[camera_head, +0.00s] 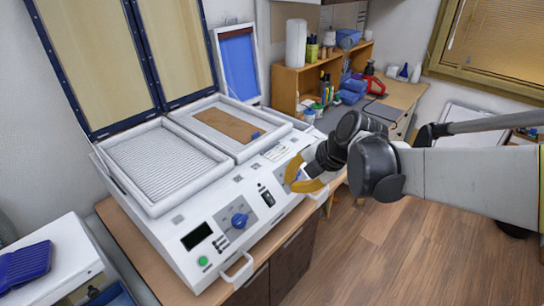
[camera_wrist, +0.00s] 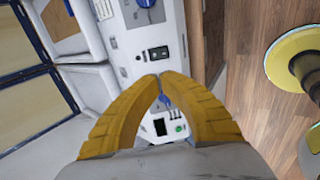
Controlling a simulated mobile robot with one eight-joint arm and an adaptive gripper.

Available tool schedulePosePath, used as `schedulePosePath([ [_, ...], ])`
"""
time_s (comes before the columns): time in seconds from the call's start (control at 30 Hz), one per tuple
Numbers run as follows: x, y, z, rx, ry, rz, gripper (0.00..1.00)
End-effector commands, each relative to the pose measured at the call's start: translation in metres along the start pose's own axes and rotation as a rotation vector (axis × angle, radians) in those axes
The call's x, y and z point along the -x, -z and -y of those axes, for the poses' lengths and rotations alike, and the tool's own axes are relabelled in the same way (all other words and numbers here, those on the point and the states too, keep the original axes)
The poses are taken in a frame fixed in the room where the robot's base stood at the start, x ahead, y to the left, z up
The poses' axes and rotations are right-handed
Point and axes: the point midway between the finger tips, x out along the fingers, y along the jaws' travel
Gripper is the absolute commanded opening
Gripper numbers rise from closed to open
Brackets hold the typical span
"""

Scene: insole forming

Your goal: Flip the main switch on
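The white forming machine (camera_head: 180,262) stands on a wooden cabinet at the left. A black rocker switch (camera_head: 266,195), which looks like the main switch, sits on its sloped front panel; it also shows in the wrist view (camera_wrist: 155,54). Its on or off position is too small to tell. My gripper (camera_head: 291,178) has yellow fingers and is just right of the switch, over the panel. In the wrist view the fingertips (camera_wrist: 158,77) meet, with nothing visible between them, and the switch lies just beyond them. I cannot tell whether they touch the panel.
A blue knob (camera_head: 239,220), a dark display (camera_head: 197,236) and a green button (camera_head: 203,261) are left of the switch. A second blue knob (camera_wrist: 147,3) shows in the wrist view. A handle (camera_head: 238,272) juts from the machine's front. The wooden floor (camera_head: 420,250) at right is clear.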

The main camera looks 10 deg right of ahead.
Motion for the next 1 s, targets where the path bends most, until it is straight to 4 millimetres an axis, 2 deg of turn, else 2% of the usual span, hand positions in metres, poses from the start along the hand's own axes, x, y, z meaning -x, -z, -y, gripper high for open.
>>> schedulePosePath([
  [0.43,-0.010,-0.003,0.008,-0.001,0.000,0.001,0.00],
  [1.0,0.004,0.000,0.005,-0.001,0.000,0.001,0.00],
])
